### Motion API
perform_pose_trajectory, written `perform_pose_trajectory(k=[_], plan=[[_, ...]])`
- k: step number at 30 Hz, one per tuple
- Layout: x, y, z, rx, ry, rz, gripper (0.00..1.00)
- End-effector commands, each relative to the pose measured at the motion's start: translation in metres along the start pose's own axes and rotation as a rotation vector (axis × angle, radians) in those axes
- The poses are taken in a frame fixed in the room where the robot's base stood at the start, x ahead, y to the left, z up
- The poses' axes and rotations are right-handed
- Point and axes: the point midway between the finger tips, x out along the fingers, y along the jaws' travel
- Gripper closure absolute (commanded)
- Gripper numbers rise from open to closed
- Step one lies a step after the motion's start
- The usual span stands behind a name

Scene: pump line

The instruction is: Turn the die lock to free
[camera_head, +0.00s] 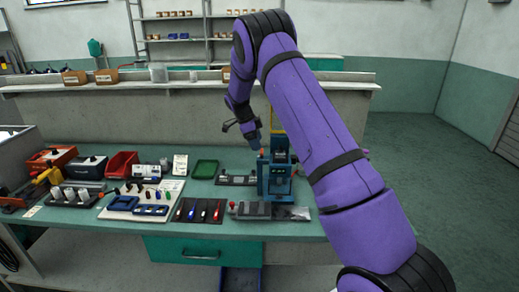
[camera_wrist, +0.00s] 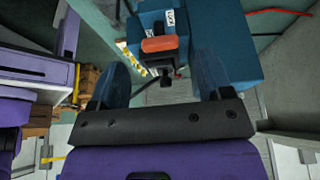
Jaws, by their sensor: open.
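The die lock is an orange handle (camera_wrist: 160,44) on the blue-teal press (camera_wrist: 225,45), beside a small white label that seems to read LOCK. In the wrist view my gripper (camera_wrist: 161,72) has its two blue fingers spread wide, with the orange handle lying ahead between them; I see no contact. A dark stem shows under the handle. In the head view the press (camera_head: 275,182) stands on the bench, and my gripper (camera_head: 254,140) is at its upper left, pointing down. The lock is too small there to read its setting.
The green bench (camera_head: 290,229) carries a tool mat (camera_head: 201,222), a red bin (camera_head: 121,165), a green tray (camera_head: 204,169) and a grey plate fixture (camera_head: 252,209) in front of the press. Shelves stand behind. The floor at right is clear.

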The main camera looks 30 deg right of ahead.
Motion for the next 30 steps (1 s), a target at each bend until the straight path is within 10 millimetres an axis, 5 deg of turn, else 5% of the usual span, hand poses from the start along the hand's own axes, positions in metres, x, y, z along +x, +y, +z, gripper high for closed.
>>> perform_pose_trajectory(k=[7,19,26,30], plan=[[0.030,0.000,-0.001,-0.001,0.001,0.001,0.28],[0.036,0.000,0.000,-0.001,0.000,-0.001,0.28],[0.036,0.000,0.000,-0.001,0.000,-0.001,0.77],[0.036,0.000,0.000,-0.003,0.000,-0.002,0.77]])
